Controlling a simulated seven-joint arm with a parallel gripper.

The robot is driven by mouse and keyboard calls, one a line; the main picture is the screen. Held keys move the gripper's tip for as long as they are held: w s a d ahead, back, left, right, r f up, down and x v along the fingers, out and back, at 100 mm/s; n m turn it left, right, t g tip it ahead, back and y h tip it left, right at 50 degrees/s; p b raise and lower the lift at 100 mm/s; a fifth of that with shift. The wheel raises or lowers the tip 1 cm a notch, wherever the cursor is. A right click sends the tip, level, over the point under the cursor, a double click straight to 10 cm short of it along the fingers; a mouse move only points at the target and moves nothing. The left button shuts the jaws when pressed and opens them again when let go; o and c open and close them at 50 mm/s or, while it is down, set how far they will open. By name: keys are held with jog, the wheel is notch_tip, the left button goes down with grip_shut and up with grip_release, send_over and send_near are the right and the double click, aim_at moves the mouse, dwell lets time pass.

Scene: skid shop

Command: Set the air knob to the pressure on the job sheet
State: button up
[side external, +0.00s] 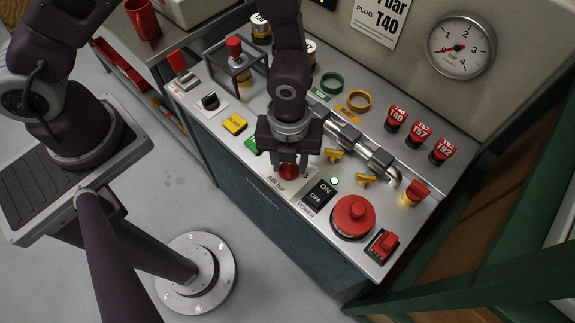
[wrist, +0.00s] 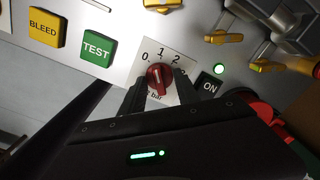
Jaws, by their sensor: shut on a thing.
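The air knob (wrist: 160,77) is round and red with a short white mark. It sits on a white plate (wrist: 184,90) with a printed scale reading 0, 1, 2 and "bar". Its white mark points up, roughly toward the 1. My gripper (wrist: 158,84) is shut on the knob, one finger on each side. In the side view the knob (side external: 289,171) shows below my gripper, partly covered by the fingers. The job sheet (side external: 377,22) on the back wall reads "bar" and "PLUG T40". Its top is cut off, so the pressure figure is not clear.
A round gauge (side external: 461,46) has its red needle pointing left, low on the dial. Close by the knob are the green TEST button (wrist: 98,47), the ON/OFF switch (side external: 320,193) with a lit green lamp (side external: 334,181), yellow valve handles (side external: 333,155) and a large red button (side external: 353,215).

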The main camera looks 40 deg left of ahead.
aim_at(289, 165)
jog(key=shift+a+f+m, duration=0.1)
jog(key=shift+f+m, duration=0.15)
jog(key=shift+m, duration=0.65)
jog(key=shift+a+f+m, duration=0.1)
jog(key=shift+f+m, duration=0.1)
jog(key=shift+m, duration=0.7)
jog(key=o, duration=0.5)
jog(key=shift+d+r, duration=0.15)
jog(key=shift+r, duration=3.6)
